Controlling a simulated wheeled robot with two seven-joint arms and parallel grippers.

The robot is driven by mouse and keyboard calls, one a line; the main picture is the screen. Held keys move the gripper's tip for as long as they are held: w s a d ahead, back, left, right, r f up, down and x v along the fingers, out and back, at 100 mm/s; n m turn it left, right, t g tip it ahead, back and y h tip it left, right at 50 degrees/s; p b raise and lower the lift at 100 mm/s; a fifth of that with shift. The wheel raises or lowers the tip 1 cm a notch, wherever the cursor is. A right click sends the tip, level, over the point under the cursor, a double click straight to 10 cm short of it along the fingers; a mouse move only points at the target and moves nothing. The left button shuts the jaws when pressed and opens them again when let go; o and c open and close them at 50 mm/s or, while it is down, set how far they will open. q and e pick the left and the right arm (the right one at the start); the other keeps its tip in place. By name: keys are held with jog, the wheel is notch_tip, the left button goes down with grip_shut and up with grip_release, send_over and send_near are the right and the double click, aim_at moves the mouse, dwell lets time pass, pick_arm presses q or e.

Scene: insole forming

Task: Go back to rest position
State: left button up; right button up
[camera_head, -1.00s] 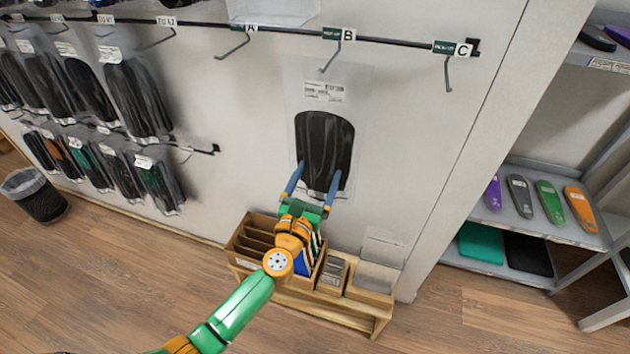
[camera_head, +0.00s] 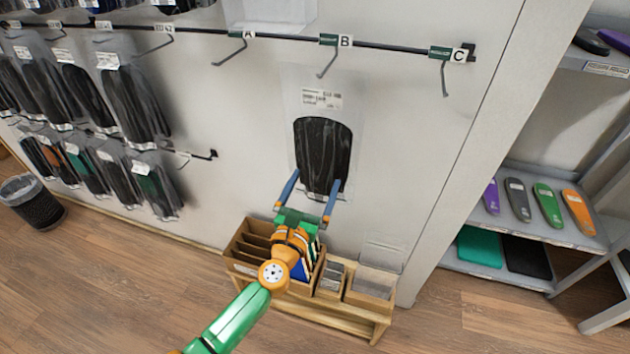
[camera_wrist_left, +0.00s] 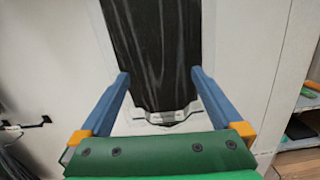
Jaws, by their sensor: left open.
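My left gripper (camera_head: 309,200) is open, its two blue fingers spread apart below and in front of a packaged black insole pair (camera_head: 322,150). The clear package hangs against the wall under hook B (camera_head: 328,58). In the left wrist view, the dark package (camera_wrist_left: 155,50) shows between and beyond the fingers of the left gripper (camera_wrist_left: 160,80). I see no package held in the jaws. My right gripper is not in view.
Hooks A (camera_head: 232,50) and C (camera_head: 446,75) are empty. Several packaged insoles (camera_head: 133,100) hang at left. A wooden organizer box (camera_head: 245,262) stands on a low bench (camera_head: 345,322) below. A shelf (camera_head: 530,225) with coloured insoles stands at right. A wastebasket (camera_head: 40,208) is at far left.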

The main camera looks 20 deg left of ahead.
pick_arm(q)
jog(key=s, duration=0.6)
jog(key=s+f+m+g+h+p, duration=0.1)
jog(key=s+f+m+g, duration=0.45)
jog(key=f+m, duration=0.75)
jog(key=s+f+m+g+h+p, duration=0.1)
jog(key=s+f+m+g, duration=0.3)
jog(key=s+f+m, duration=0.8)
jog(key=s+a+f+m+g+y, duration=0.1)
jog(key=s+f+m+g, duration=0.3)
jog(key=s, duration=0.5)
jog(key=s+a+f+m+g+y+p, duration=0.1)
jog(key=s+a+f+m+g, duration=0.3)
jog(key=s+f+m, duration=0.4)
notch_tip(320, 180, down, 2)
jog(key=s, duration=0.2)
jog(key=shift+s+a+f+g+y, duration=0.15)
jog(key=shift+s+f+g+y, duration=0.05)
jog(key=shift+s+g+y, duration=0.15)
